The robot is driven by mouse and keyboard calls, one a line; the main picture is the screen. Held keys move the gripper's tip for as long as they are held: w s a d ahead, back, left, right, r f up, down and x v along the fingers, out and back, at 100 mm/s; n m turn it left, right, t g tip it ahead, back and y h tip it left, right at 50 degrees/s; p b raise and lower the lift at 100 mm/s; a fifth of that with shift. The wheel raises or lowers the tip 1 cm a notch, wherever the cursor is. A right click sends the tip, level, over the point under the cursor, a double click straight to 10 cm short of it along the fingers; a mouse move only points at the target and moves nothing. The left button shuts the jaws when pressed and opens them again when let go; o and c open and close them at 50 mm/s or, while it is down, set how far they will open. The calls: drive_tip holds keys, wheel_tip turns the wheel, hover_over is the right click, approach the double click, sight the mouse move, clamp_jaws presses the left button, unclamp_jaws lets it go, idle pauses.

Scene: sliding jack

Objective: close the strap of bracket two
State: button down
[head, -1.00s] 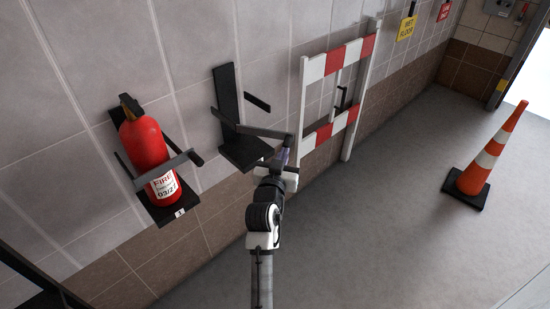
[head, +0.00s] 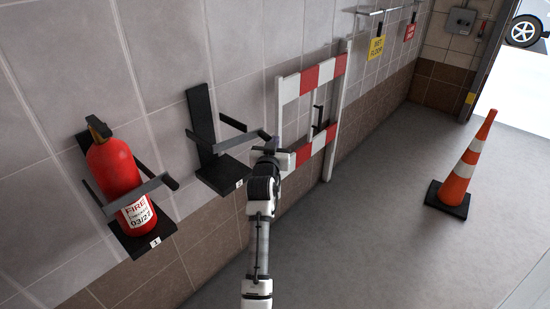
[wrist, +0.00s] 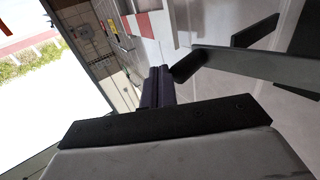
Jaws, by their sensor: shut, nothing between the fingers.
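Bracket two (head: 203,120) is black, on the tiled wall, with a label "2" on its empty shelf (head: 222,173). Its strap (head: 236,142) runs across the front, from the left side arm to near the end of the right side arm (head: 233,123). I cannot tell whether strap and right arm touch. In the wrist view the strap (wrist: 250,67) comes in from the right, its dark end close beside my fingers.
Bracket one holds a red fire extinguisher (head: 115,167) at left, with a strap (head: 140,192) across it. A red and white barrier (head: 311,77) leans at the wall just beyond my gripper. An orange cone (head: 463,172) stands right. The floor (head: 370,235) between is clear.

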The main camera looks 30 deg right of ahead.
drive_tip(key=shift+w+d+b, duration=0.2)
drive_tip(key=shift+w+b, duration=0.25)
drive_tip(key=shift+w, duration=0.5)
drive_tip(key=shift+w+d+b, duration=0.2)
drive_tip(key=shift+w+b, duration=0.2)
drive_tip(key=shift+w, duration=0.5)
